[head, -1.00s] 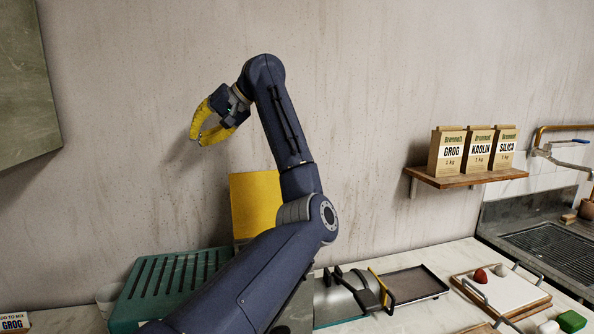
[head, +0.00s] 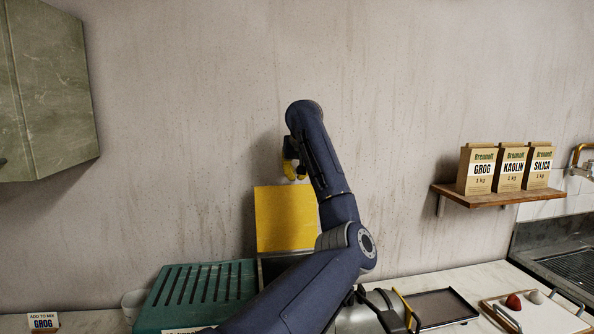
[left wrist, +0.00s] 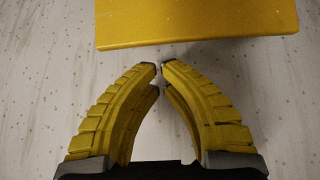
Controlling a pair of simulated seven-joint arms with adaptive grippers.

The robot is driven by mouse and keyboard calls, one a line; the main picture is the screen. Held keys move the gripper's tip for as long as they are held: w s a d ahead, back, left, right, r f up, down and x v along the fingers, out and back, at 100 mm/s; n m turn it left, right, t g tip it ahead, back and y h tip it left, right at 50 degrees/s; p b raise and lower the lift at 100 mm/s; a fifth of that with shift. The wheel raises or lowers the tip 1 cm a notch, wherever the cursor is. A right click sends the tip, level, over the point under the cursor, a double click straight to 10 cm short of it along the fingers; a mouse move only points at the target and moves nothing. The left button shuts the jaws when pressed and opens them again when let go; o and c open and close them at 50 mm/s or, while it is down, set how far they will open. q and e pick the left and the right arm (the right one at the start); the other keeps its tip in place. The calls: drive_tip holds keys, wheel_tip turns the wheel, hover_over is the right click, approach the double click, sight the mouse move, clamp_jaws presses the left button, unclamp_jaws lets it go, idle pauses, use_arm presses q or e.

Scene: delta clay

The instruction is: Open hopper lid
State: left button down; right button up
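The yellow hopper lid (head: 287,220) stands upright against the wall side, above the grey hopper body (head: 276,268), which my left arm largely hides. My left gripper (head: 297,174) is just above the lid's top edge in the head view, partly hidden behind my own arm link. In the left wrist view the gripper (left wrist: 159,68) has its yellow fingertips almost together with nothing between them. A smooth yellow panel, the lid (left wrist: 195,22), lies just beyond the tips, with a thin gap showing. My right gripper is not in view.
A teal slatted box (head: 195,292) stands left of the hopper. A metal machine part with dark handles (head: 385,310) and a dark tray (head: 445,307) are to the right. A shelf (head: 500,199) holds three bags. A green cabinet (head: 50,95) hangs at upper left.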

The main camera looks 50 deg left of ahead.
use_arm(q)
drive_tip(key=shift+x, duration=2.95)
drive_tip(key=shift+d, duration=0.1)
